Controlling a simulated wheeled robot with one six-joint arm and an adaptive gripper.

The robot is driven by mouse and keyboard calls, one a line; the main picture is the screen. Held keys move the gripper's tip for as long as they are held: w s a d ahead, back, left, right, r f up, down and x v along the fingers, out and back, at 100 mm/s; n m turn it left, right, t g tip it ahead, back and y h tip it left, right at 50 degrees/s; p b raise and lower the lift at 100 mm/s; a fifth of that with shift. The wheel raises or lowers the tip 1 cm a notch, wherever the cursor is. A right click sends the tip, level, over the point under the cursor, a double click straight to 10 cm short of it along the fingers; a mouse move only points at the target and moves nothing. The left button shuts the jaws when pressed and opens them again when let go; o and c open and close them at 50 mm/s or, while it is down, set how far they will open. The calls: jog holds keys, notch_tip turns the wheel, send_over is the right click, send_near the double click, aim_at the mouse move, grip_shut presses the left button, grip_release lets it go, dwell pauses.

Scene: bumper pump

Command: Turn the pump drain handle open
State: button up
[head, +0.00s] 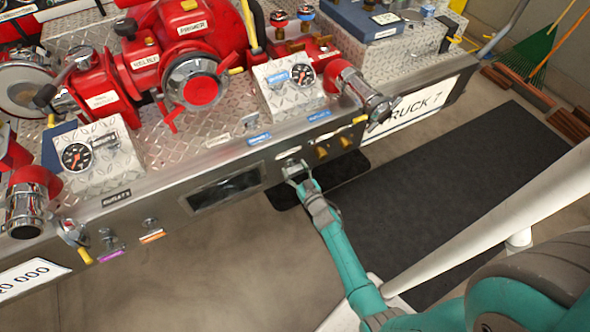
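My gripper (292,168) is at the front face of the metal bumper (165,180), just right of its dark rectangular opening. Its fingers are against or very near a small fitting there, which they mostly hide. I cannot tell whether they are closed on it. No label in view can be read as pump drain, so I cannot say for sure which handle it is. Two small yellow-brown handles (321,152) (345,141) sit just right of my gripper. Two small metal handles (109,239) (151,228), with purple and orange tags below, are farther left.
A red pump (165,50) with chrome caps stands on the diamond-plate deck. Pressure gauges (303,75) (76,156) flank it. A chrome outlet (375,105) juts out at the bumper's right. A dark mat (470,190) lies on the floor at right.

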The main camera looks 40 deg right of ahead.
jog(key=shift+n, duration=0.4)
jog(key=n, duration=0.3)
jog(key=shift+n, duration=0.4)
jog(key=n, duration=0.4)
jog(key=shift+n, duration=0.3)
jog(key=n, duration=0.8)
jog(key=shift+n, duration=0.3)
jog(key=o, duration=1.1)
jog(key=shift+o, duration=0.2)
